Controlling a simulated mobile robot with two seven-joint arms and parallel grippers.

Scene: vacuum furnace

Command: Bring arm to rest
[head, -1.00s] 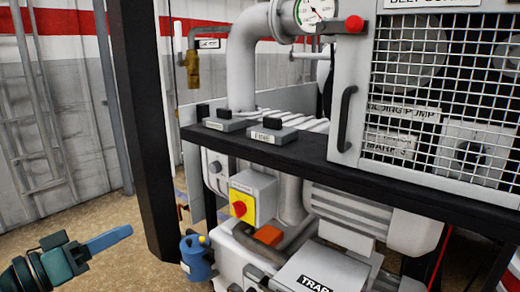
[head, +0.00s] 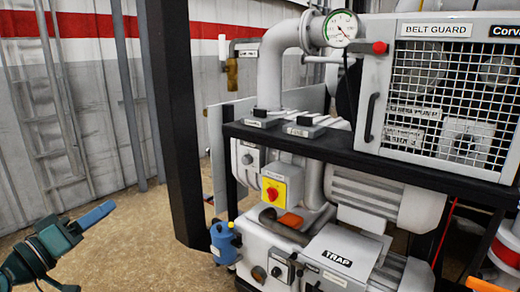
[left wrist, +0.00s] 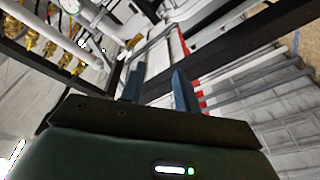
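My left gripper (head: 106,210) is at the lower left of the head view, over the bare floor and well apart from the pump unit. In the left wrist view its two blue fingers (left wrist: 160,78) stand apart with nothing between them, so it is open and empty. My right gripper is in neither current view.
A black post (head: 178,130) stands between my left gripper and the pump unit. A black frame (head: 300,146) carries a belt guard (head: 436,31) and gauge (head: 341,27). Below are a yellow-and-red switch (head: 273,191) and blue canister (head: 224,243). The floor (head: 130,245) at left is clear.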

